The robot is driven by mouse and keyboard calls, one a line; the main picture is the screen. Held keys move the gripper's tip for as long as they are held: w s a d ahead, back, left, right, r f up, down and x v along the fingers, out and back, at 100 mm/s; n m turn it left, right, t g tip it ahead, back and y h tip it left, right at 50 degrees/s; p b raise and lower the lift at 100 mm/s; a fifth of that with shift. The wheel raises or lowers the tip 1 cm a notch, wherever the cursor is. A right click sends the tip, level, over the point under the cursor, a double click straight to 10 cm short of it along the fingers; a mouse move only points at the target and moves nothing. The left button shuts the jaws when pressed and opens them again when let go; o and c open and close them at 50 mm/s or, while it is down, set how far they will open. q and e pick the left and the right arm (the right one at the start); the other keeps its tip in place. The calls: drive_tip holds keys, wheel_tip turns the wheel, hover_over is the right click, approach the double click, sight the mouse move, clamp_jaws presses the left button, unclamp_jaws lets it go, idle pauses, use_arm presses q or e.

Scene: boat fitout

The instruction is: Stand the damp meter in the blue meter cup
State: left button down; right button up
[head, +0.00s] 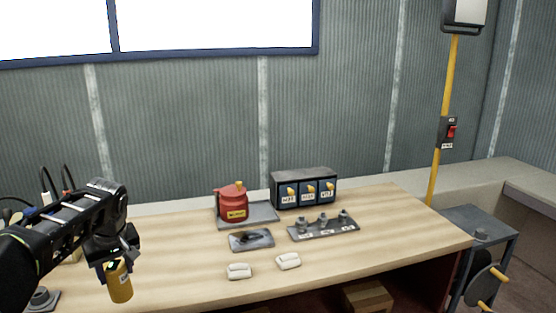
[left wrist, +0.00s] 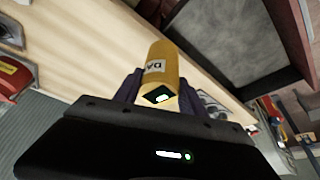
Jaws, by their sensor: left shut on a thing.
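The damp meter (head: 120,284) is a yellow, rounded body at the lower left of the head view. My left gripper (head: 114,263) is shut on its upper end and holds it upright or nearly so, by the bench's left part. In the left wrist view the meter (left wrist: 163,62) sticks out between the fingers of my left gripper (left wrist: 158,88); a white label starting "DA" and a small dark screen face the camera. I cannot make out the blue meter cup in either view; my left arm hides part of the bench. My right gripper is not in view.
The wooden bench (head: 190,285) bears a red can (head: 232,206) on a grey tray (head: 264,213), a dark box with three blue fronts (head: 305,174), a grey rack (head: 330,232), a dark plate (head: 262,243) and two white blocks (head: 239,271) (head: 288,261). The bench between arm and can is clear.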

use_arm(q)
drive_tip(key=s+d+f+m+h, duration=0.1)
drive_tip(key=s+d+f+m, duration=0.2)
drive_tip(key=d+f, duration=0.4)
drive_tip(key=s+d+f+m+t+h, duration=0.1)
drive_tip(key=d+f+m, duration=0.5)
drive_tip(key=d, duration=0.8)
drive_tip(key=shift+s+d+f+t+h, duration=0.3)
drive_tip(key=shift+s+f+h, duration=0.35)
drive_tip(key=shift+s, duration=0.4)
drive_tip(key=s+f, duration=0.3)
drive_tip(key=f, duration=1.1)
drive_tip(key=shift+s, duration=0.4)
